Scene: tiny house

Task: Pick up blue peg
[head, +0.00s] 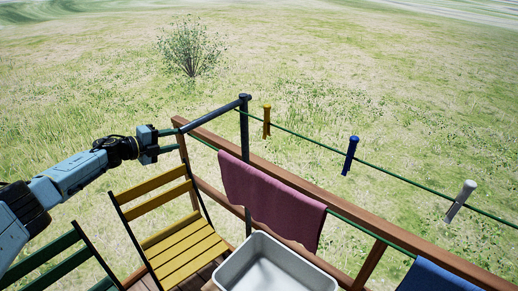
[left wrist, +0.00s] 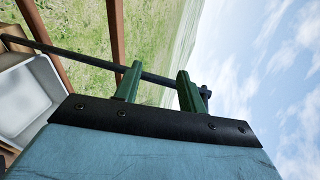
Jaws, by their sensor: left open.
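The blue peg (head: 350,156) hangs on the green clothesline in the head view, between a yellow peg (head: 267,121) on its left and a white peg (head: 460,201) on its right. My left gripper (head: 177,141) is at the left of the head view, well to the left of the blue peg and apart from it. Its two green fingers (left wrist: 158,90) stand apart with nothing between them in the left wrist view. The blue peg does not show in the left wrist view. My right gripper is in neither view.
A dark post (head: 244,130) holds the line at the railing (head: 300,176). A purple cloth (head: 270,200) and a blue cloth (head: 440,278) hang there. A yellow chair (head: 185,250), a green chair (head: 45,262) and a white basin (head: 275,240) stand below. Open grass lies beyond.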

